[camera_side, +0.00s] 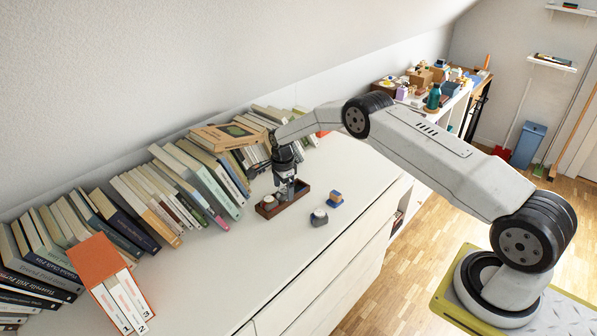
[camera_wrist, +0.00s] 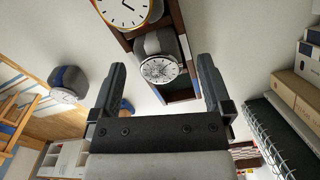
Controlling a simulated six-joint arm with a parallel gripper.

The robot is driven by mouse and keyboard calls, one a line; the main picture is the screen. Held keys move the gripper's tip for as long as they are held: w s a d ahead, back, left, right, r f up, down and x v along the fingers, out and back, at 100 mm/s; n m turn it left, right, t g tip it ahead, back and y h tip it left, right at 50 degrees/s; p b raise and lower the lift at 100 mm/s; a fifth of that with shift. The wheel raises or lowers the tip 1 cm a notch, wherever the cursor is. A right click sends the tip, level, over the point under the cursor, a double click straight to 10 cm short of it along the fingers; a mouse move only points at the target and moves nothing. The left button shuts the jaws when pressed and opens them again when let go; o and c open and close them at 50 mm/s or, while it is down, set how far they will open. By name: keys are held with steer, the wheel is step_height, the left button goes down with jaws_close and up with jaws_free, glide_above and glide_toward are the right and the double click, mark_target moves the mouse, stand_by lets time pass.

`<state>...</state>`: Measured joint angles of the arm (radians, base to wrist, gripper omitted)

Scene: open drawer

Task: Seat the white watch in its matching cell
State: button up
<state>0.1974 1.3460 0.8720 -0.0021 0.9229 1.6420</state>
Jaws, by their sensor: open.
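A watch with a white-silver dial on a grey cushion (camera_wrist: 158,68) shows between my fingers in the wrist view. It is in or on the dark brown tray (camera_wrist: 184,97); I cannot tell how deep it sits. My gripper (camera_side: 284,193) is over the tray (camera_side: 295,203) in the side view, pointing down. Its fingers (camera_wrist: 162,88) are apart, with no clear contact with the watch. A larger gold-rimmed watch with a white dial (camera_wrist: 124,10) sits in the tray's neighbouring cell. It also shows at the tray's left end in the side view (camera_side: 268,200). My gripper hides the tray's middle.
Another watch on a grey cushion (camera_side: 319,217) stands on the white top outside the tray. A row of books (camera_side: 180,185) lines the wall behind the tray. The front of the white top is clear.

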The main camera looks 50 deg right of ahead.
mark_target(283, 191)
step_height(283, 191, up, 12)
steer(key=shift+r, duration=0.15)
stand_by(0.7)
stand_by(0.5)
steer(key=s+a+r+n+t, duration=0.1)
steer(key=s+a+r+n, duration=0.25)
steer(key=s+n, duration=0.2)
steer(key=s+a+r+n, duration=0.3)
steer(key=s+a+n, duration=0.15)
steer(key=s, duration=0.25)
steer(key=s+a+n, duration=0.2)
steer(key=s+n, duration=0.3)
steer(key=s, duration=0.4)
steer(key=s+a+n+t, duration=0.1)
steer(key=s+a+n, duration=0.1)
steer(key=s+n, duration=0.4)
steer(key=s, duration=0.4)
steer(key=shift+r+t, duration=0.15)
steer(key=shift+t, duration=0.15)
